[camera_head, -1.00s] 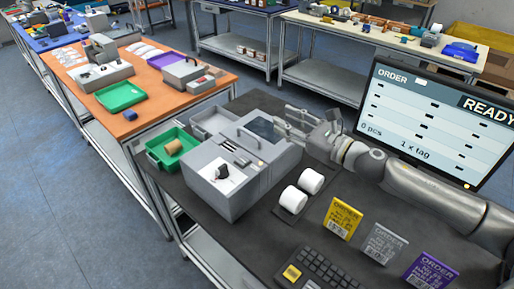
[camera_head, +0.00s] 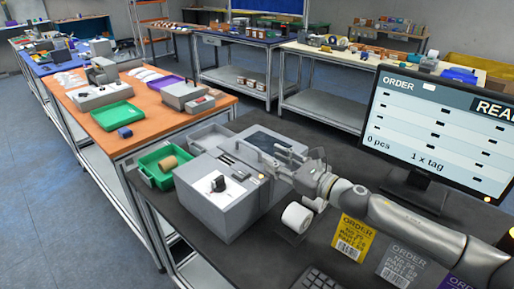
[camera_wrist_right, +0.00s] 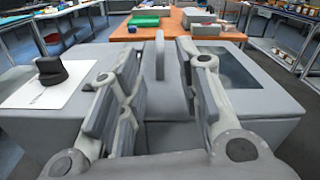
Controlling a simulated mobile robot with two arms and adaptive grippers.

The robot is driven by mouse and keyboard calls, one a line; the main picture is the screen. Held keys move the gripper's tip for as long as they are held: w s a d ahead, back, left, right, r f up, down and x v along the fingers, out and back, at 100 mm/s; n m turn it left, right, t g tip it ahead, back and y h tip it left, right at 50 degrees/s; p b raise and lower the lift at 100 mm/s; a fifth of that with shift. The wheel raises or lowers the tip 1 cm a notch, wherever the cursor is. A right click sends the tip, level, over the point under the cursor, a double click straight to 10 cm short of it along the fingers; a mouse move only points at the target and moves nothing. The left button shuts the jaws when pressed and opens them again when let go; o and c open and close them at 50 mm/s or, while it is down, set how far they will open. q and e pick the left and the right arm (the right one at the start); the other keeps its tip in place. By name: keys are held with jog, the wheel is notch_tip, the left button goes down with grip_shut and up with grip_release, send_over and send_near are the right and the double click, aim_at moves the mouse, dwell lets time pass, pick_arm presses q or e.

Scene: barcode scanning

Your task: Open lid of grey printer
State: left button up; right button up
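The grey printer (camera_head: 222,212) stands on the dark table, with a dark window (camera_head: 272,142) in its top. Its lid looks shut. A white label with a small dark block lies on its top at the left. In the right wrist view the printer top (camera_wrist_right: 245,97) carries an upright grey handle (camera_wrist_right: 160,55). My right gripper (camera_head: 265,155) reaches over the printer's right side. In the wrist view its two fingers (camera_wrist_right: 160,85) are spread, one on each side of the handle, with gaps visible. My left gripper is out of view.
A green bin (camera_head: 152,170) with a brown roll stands left of the printer, near a grey tray (camera_head: 208,138). A monitor (camera_head: 440,125) stands at the right.

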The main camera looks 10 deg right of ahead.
aim_at(257, 149)
jog(key=p+x, duration=0.1)
jog(key=x, duration=0.6)
jog(key=shift+w+a, duration=0.1)
jog(key=shift+a, duration=0.05)
jog(key=shift+r, duration=0.1)
grip_shut()
